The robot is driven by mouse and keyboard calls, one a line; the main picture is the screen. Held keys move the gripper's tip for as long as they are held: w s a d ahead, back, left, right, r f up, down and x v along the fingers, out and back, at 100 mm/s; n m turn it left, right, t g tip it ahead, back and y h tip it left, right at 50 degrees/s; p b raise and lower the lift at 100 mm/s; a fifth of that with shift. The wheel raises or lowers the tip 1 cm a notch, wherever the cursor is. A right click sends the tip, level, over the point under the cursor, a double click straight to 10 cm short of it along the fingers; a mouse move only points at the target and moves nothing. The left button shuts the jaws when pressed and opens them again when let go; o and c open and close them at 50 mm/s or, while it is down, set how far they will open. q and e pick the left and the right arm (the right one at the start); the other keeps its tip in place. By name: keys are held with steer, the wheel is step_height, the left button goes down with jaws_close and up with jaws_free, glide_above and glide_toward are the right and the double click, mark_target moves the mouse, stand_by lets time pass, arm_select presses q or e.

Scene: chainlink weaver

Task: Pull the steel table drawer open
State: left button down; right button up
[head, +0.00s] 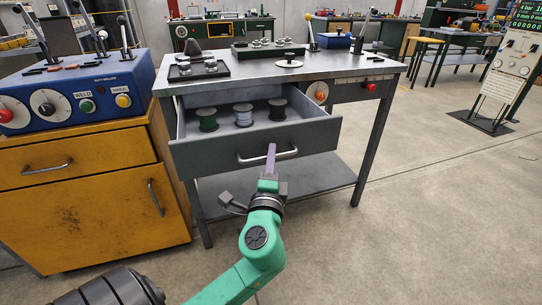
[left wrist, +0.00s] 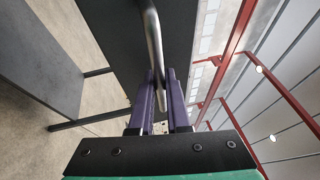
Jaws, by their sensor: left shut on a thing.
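The steel table (head: 357,72) stands in the middle of the head view. Its grey drawer (head: 215,153) is pulled out, and several spools (head: 243,115) stand inside it in a row. The drawer's bar handle (head: 285,155) runs along its front. My left gripper (head: 271,156) is at the handle with its purple fingers. In the left wrist view the handle (left wrist: 154,45) passes down between the two fingers (left wrist: 162,92), which are shut on it. My right gripper is not in view.
A yellow cabinet (head: 100,215) with a blue welder box (head: 75,92) stands close on the left. A lower shelf (head: 320,178) lies under the drawer. The floor (head: 430,220) to the right is clear. A panel on a stand (head: 510,60) is at the far right.

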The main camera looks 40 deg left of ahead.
arm_select(q)
steer(key=c, duration=0.9)
jaws_free()
steer(key=shift+s+d+f, duration=0.15)
steer(key=shift+s, duration=0.1)
steer(key=b+v, duration=0.2)
steer(key=v, duration=1.2)
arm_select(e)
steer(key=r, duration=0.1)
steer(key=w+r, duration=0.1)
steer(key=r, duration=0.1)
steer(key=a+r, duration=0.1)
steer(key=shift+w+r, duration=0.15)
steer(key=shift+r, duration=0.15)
